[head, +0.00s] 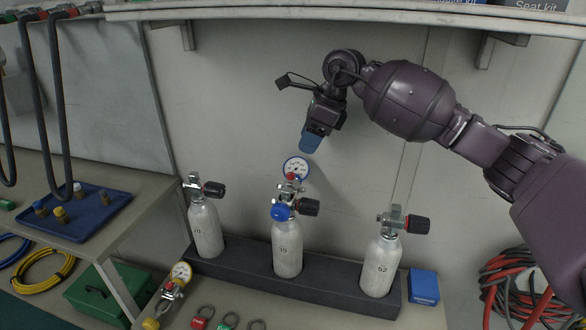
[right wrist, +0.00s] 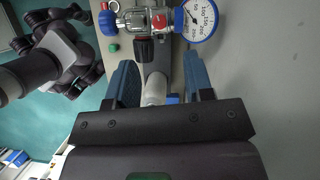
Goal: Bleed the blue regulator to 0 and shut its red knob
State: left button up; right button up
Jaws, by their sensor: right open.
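The blue regulator sits on the middle cylinder (head: 287,245). Its blue-rimmed gauge (head: 296,168) faces me, with a small red knob (head: 291,177) just below it and a blue knob (head: 281,212) lower at the front. The right wrist view shows the gauge (right wrist: 196,18), red knob (right wrist: 158,22), blue knob (right wrist: 107,22) and black cylinder handwheel (right wrist: 145,50). The needle is off centre, but its exact reading is too small to tell. My right gripper (head: 309,146) is above the gauge, apart from it, open and empty; its blue fingers (right wrist: 162,78) show apart. My left gripper cannot be made out.
Other cylinders stand left (head: 207,228) and right (head: 381,265) in the dark rack (head: 235,268). A yellow-gauge regulator (head: 171,291) lies at the front left. A blue box (head: 424,287) sits right of the rack. A shelf (head: 290,14) overhangs above my right arm.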

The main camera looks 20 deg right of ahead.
aim_at(291, 174)
jog(key=x, duration=0.8)
jog(key=shift+b, duration=0.35)
jog(key=shift+a+f, duration=0.2)
jog(key=shift+f, duration=0.2)
grip_shut()
